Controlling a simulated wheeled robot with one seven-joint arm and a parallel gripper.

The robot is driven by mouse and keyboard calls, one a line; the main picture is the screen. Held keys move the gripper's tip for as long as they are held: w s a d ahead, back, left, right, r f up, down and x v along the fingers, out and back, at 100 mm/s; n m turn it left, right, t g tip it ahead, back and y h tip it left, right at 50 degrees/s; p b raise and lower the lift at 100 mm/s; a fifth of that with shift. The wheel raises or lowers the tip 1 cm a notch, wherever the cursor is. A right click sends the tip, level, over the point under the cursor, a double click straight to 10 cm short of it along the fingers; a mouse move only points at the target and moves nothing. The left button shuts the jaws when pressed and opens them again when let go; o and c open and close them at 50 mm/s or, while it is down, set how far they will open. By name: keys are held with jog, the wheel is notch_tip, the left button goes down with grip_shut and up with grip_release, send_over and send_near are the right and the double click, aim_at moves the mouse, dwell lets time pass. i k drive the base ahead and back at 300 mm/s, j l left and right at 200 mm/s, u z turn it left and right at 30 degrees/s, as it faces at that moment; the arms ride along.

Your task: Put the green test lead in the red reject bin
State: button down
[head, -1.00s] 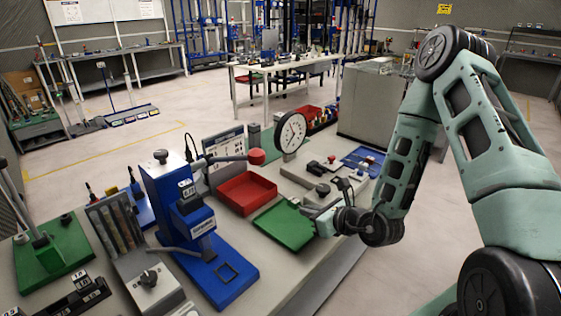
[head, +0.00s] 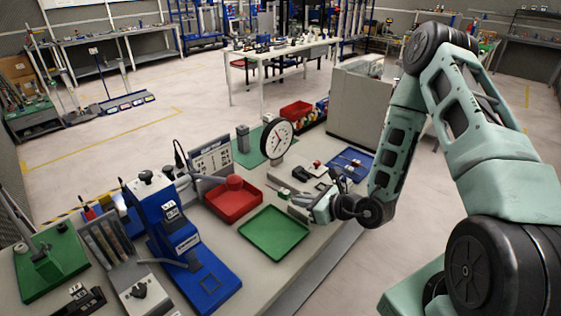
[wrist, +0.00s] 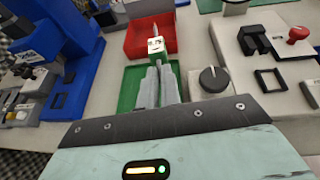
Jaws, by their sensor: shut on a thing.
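My gripper (wrist: 161,84) is shut on the green test lead (wrist: 156,45), a small green-and-white piece with a thin tip pointing away from the fingers. In the head view my gripper (head: 303,200) is beside the right edge of the green tray (head: 273,235); the lead is too small there to make out clearly. The red reject bin (head: 233,205) stands on the bench behind and left of the green tray. In the wrist view the red bin (wrist: 138,38) lies beyond the lead, and the green tray (wrist: 130,85) lies below it.
A round dial gauge (head: 276,138) stands behind.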

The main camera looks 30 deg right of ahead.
aim_at(234, 202)
jog(key=i+l+u, duration=0.15)
jog(key=l, duration=0.55)
jog(key=l+u, duration=0.1)
jog(key=l, duration=0.55)
jog(key=i+l+u, duration=0.1)
jog(key=l, duration=0.25)
jog(key=i+l, duration=0.15)
jog(key=l, duration=0.15)
jog(key=i+l+u, duration=0.15)
jog(key=l, duration=0.2)
jog(key=i+l+u, duration=0.1)
jog(key=i, duration=0.2)
jog(key=i+l+u, duration=0.1)
jog(key=i+l, duration=0.1)
jog(key=i, duration=0.1)
